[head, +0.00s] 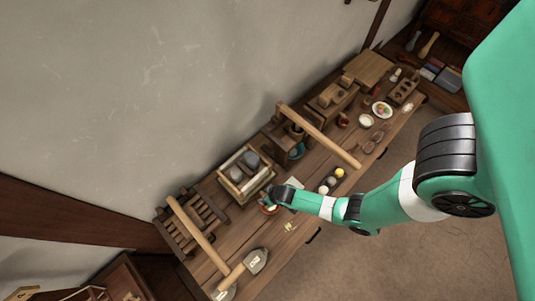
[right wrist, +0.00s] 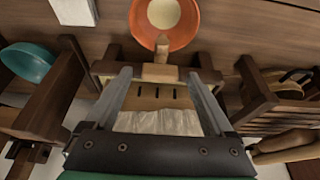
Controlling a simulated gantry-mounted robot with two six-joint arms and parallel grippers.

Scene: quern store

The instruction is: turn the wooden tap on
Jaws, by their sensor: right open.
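In the right wrist view a short light-wood piece (right wrist: 160,70), which looks like the wooden tap, sticks out from the front of a wooden tray frame (right wrist: 104,66). It lies between the tips of my right gripper (right wrist: 157,76), which is open with one finger on each side. I cannot tell whether the fingers touch it. An orange bowl (right wrist: 178,38) with cream-coloured contents is just beyond the tap. In the head view my right gripper (head: 279,195) is beside the tray with grey stones (head: 231,188) and hides the tap. My left gripper is not in view.
A teal bowl (right wrist: 29,62) sits in a wooden stand at the left of the right wrist view. The bench front by the bowl (head: 267,208) is fairly clear.

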